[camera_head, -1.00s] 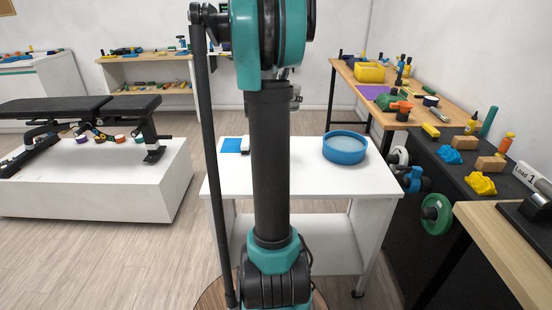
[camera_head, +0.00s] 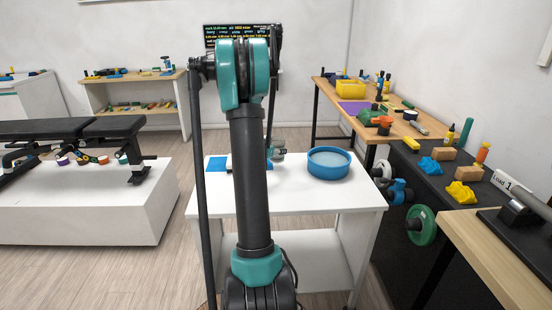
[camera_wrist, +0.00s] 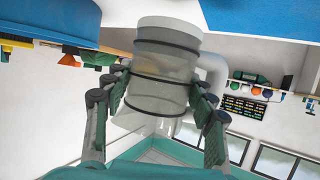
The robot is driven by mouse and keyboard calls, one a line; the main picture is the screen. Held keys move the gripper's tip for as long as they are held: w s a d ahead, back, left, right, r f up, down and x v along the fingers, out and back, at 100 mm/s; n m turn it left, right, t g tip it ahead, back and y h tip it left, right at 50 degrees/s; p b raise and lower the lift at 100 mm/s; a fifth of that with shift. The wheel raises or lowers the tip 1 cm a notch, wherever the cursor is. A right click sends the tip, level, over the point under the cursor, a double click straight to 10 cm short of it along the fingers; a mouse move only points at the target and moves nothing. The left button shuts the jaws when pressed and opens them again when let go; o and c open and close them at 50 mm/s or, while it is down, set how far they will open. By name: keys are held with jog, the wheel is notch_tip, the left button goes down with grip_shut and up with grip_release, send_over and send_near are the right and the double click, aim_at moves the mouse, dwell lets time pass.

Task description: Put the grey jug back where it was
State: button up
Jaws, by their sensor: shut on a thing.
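The grey jug (camera_wrist: 165,65), a pale cylinder with dark bands and a light handle at its side, fills the middle of the wrist view. My gripper (camera_wrist: 158,85) is shut on it, with fingers on both sides of its body. The wrist view is upside down, and the jug's far end is close to the white table (camera_wrist: 265,45); I cannot tell whether they touch. In the head view my gripper is mostly hidden behind my arm, above the white table (camera_head: 300,198). The jug is not clear there.
A round blue tub (camera_head: 329,166) stands on the table's right part. A blue mat (camera_head: 217,164) lies at the left, partly hidden by my arm. A bench (camera_head: 60,130) is at the left.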

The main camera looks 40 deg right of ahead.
aim_at(276, 157)
jog(key=shift+f, duration=1.95)
jog(key=shift+f, duration=0.1)
jog(key=o, duration=1.3)
jog(key=shift+a+r, duration=0.1)
jog(key=shift+r, duration=0.1)
jog(key=s+a+n+y, duration=0.2)
jog(key=s+a, duration=0.3)
jog(key=a, duration=0.3)
jog(key=s+a+r+n+y, duration=0.1)
jog(key=s+a, duration=0.3)
jog(key=a, duration=0.5)
jog(key=s+a+n+y, duration=0.2)
jog(key=s+a, duration=0.3)
jog(key=a, duration=0.3)
jog(key=shift+s+a+r+n+g+y, duration=0.2)
jog(key=shift+s+n+g+y, duration=0.1)
jog(key=shift+y, duration=0.1)
jog(key=s+a+f+n+y, duration=0.2)
jog(key=s+a+n+y, duration=0.1)
jog(key=s+a, duration=0.3)
jog(key=s+a+f+n+g+y, duration=0.1)
jog(key=s+a+f+n+y, duration=0.1)
jog(key=s+a, duration=0.5)
jog(key=a+n+y, duration=0.1)
jog(key=a+n, duration=0.1)
jog(key=a, duration=0.2)
jog(key=shift+s+a+f, duration=0.15)
jog(key=shift+s+f, duration=0.05)
jog(key=shift+f, duration=0.15)
